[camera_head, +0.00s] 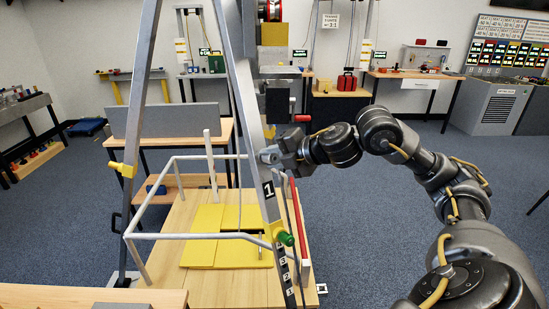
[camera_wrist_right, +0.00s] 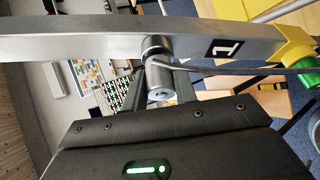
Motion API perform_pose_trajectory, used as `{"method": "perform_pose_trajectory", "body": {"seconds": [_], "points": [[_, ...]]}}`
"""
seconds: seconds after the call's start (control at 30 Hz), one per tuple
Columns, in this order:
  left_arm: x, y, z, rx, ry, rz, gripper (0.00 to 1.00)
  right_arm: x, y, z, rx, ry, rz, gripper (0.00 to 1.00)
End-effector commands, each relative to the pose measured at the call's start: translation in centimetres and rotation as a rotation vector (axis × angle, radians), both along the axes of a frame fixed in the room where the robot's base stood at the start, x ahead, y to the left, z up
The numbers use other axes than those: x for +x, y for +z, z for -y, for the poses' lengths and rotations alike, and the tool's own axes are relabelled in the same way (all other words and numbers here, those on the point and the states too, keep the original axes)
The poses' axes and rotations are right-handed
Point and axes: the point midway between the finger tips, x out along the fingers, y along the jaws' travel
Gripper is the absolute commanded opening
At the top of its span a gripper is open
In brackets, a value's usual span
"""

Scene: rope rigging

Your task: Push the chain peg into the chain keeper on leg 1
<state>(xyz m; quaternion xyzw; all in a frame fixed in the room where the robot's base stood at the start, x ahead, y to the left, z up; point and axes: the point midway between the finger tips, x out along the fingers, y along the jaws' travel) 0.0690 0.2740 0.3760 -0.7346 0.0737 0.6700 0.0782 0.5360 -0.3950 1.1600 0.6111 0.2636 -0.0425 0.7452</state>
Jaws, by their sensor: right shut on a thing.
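Leg 1 (camera_head: 262,150) is a grey metal leg with a black "1" label; it crosses the top of the right wrist view (camera_wrist_right: 90,42). My right gripper (camera_head: 272,156) is at this leg, above the label, shut on a grey metal cylinder that I take for the chain peg (camera_wrist_right: 160,92). The peg lies between the fingers and points at the leg. A round grey collar, seemingly the chain keeper (camera_wrist_right: 157,47), sits on the leg in line with it. I cannot tell how deep the peg sits. A thin grey line (camera_wrist_right: 225,68) runs right from there. My left gripper is not in view.
A yellow clamp (camera_head: 279,230) with a green knob (camera_head: 287,239) is lower on leg 1. Pale rails (camera_head: 190,236) link the legs above a wooden platform (camera_head: 225,288) with yellow panels (camera_head: 203,228). A red bar (camera_head: 299,210) stands right of the leg. Open floor lies further right.

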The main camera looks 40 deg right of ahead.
Motion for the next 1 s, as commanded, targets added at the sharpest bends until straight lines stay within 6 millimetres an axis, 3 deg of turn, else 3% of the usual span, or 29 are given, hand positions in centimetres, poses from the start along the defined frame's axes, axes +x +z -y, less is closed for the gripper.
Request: {"method": "perform_pose_trajectory", "body": {"seconds": [0.13, 0.17, 0.33, 0.67, 1.0], "points": [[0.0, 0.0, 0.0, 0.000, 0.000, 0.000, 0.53, 0.3, -0.1, 0.0, 0.002, 0.001, 0.000, 0.05], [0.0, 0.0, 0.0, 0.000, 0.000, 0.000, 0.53, 0.3, -0.1, 0.0, 0.001, 0.000, 0.001, 0.32], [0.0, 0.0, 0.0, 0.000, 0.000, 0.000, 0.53, 0.3, -0.1, 0.0, 0.000, 0.000, 0.000, 0.54], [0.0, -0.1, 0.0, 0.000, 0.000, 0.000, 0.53, 0.0, -0.1, 0.2, -0.002, -0.001, 0.001, 0.54], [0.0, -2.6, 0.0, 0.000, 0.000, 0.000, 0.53, -4.4, 1.7, 1.6, -0.008, -0.003, 0.000, 0.54]]}}
